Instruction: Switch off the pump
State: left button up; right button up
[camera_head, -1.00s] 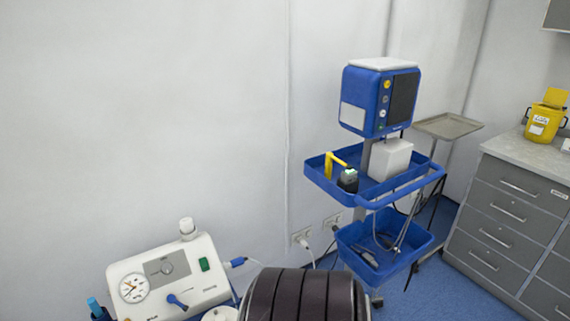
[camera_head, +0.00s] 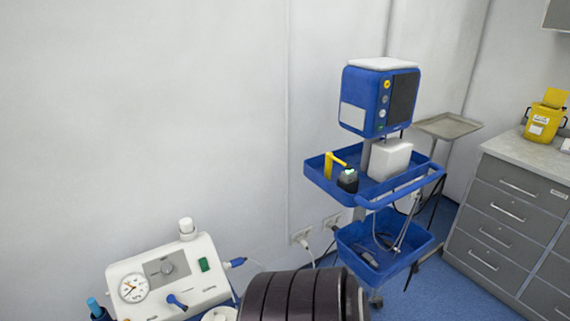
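The pump is most likely the white device (camera_head: 168,276) at the lower left. Its sloped front has a round dial gauge (camera_head: 134,288), a grey panel with a round knob (camera_head: 167,268), a green switch (camera_head: 204,264) and a blue lever (camera_head: 177,301). A white cap (camera_head: 187,229) stands on its top, and a blue connector (camera_head: 236,263) sticks out at its right. I cannot read the switch position. The device's lower part is cut off by the frame. Neither gripper is in view.
A blue trolley (camera_head: 400,186) stands right of centre, carrying a blue unit (camera_head: 375,104) with several buttons. A metal tray stand (camera_head: 448,127) is behind it. A grey drawer cabinet (camera_head: 508,222) with a yellow bin (camera_head: 543,118) is at the right. Blue floor shows between trolley and cabinet.

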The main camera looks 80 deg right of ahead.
aim_at(203, 262)
jog(key=z, duration=1.55)
